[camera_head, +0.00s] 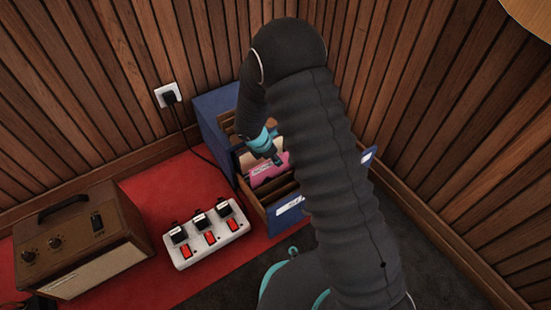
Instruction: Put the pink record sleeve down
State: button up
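The pink record sleeve (262,174) shows in the head view inside or just above a blue crate (285,221) in the corner. It has pale lettering and looks tilted. My gripper (277,160) points down at the sleeve's upper edge, overlapping it in the picture. The fingers are small and partly merged with the sleeve, so I cannot tell whether they are shut on it. My dark arm hides the crate's right part. The sleeve's lower edge is hidden, so I cannot tell whether it rests on the crate's floor.
A white power strip (208,236) with several plugs and a brown amplifier (80,240) stand on red floor (180,185) at left. Slatted walls close the corner. Dark carpet (430,250) is clear at right.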

jog(key=p+v, duration=0.2)
jog(key=v, duration=0.9)
jog(key=s+d+r+m+y, duration=0.1)
jog(key=s+d+r+m, duration=0.3)
jog(key=d+r+m, duration=0.45)
jog(key=s+d+r+m+y, duration=0.1)
jog(key=s+d+r+m, duration=0.3)
jog(key=r, duration=0.8)
jog(key=s+d+r+m+t, duration=0.1)
jog(key=s+d+r+m, duration=0.1)
jog(key=s, duration=0.4)
jog(key=s+d+r+m+t+y, duration=0.1)
jog(key=s+d+r+m, duration=0.2)
jog(key=s+r+m, duration=0.1)
jog(key=s+d+r+m+t, duration=0.1)
jog(key=s+d+r+m, duration=0.1)
jog(key=s+m, duration=0.4)
jog(key=shift+s+d+r+y, duration=0.35)
jog(key=shift+s+r, duration=0.2)
jog(key=shift+s, duration=0.25)
notch_tip(320, 180, up, 6)
jog(key=p, duration=0.6)
jog(key=shift+r, duration=0.15)
